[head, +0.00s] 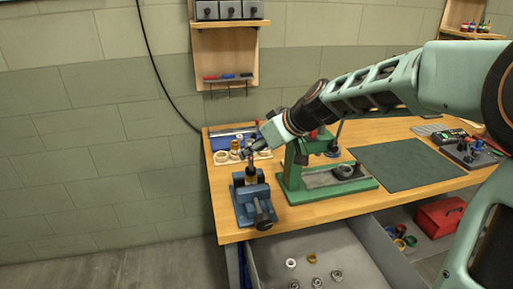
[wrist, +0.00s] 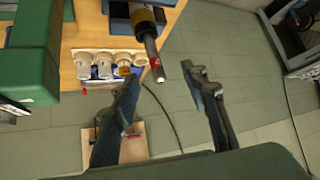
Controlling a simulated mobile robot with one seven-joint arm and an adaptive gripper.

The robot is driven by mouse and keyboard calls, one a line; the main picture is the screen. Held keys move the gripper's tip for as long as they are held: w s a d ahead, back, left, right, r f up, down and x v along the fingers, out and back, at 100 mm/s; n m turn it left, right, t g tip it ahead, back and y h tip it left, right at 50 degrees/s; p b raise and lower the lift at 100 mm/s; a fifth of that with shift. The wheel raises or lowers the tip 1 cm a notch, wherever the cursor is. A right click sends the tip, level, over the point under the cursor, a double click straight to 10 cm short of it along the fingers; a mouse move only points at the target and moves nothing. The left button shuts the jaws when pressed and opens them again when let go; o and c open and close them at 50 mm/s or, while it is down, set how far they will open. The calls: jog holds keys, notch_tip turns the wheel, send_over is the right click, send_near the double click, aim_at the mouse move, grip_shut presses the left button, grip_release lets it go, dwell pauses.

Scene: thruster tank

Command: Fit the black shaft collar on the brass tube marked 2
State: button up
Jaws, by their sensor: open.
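My gripper (head: 251,150) is open, with its fingers pointing down over the blue vise (head: 252,200) at the bench's left end. In the wrist view, the fingertips (wrist: 162,76) stand apart on either side of the tip of an upright dark part. This part (wrist: 150,42) has a yellow-brass band, a grey shaft and a red mark. It also shows below my gripper in the head view (head: 251,176), in the vise jaws. I cannot make out a black shaft collar for certain. No number 2 can be read on any brass piece.
Several white holders (wrist: 103,64), one with a brass piece (wrist: 122,62), stand behind the vise. A green press (head: 325,180) stands to its right. An open drawer (head: 345,262) holds several rings. A dark green mat (head: 405,164) lies bare.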

jog(key=shift+d+r, duration=0.1)
jog(key=v, duration=1.1)
jog(key=shift+s+d+r, duration=0.25)
